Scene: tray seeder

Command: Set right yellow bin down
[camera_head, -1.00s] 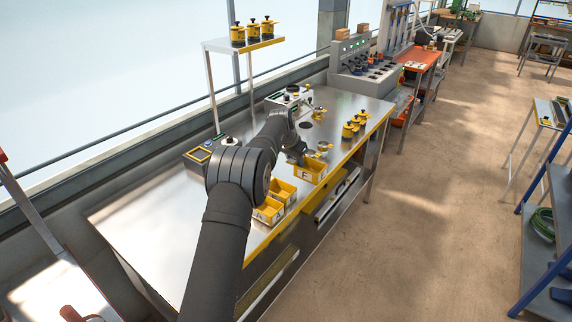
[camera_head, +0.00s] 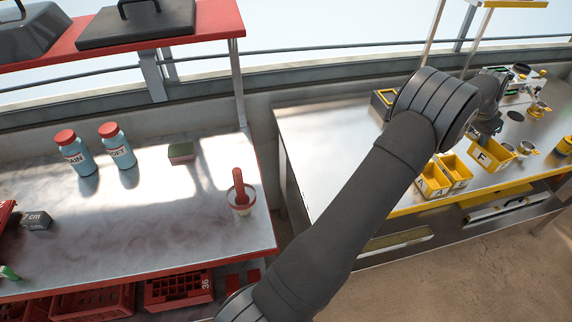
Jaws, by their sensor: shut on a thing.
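The right yellow bin (camera_head: 503,161), marked F, is at the front part of the steel bench (camera_head: 330,140), to the right of two other yellow bins. My gripper (camera_head: 487,138) is at the rear left rim of this bin and is shut on it. The fingertips are small and partly hidden by my wrist. The bin looks about level. I cannot tell whether its base touches the bench top. The left bin (camera_head: 433,189) and the middle bin (camera_head: 466,181), both marked A, stand side by side on the bench.
Small metal and yellow parts (camera_head: 525,147) stand just right of the held bin. A dark box (camera_head: 384,102) sits behind my arm. A red-edged bench (camera_head: 130,220) with two blue bottles (camera_head: 75,156) stands at left. The left part of the steel bench is bare.

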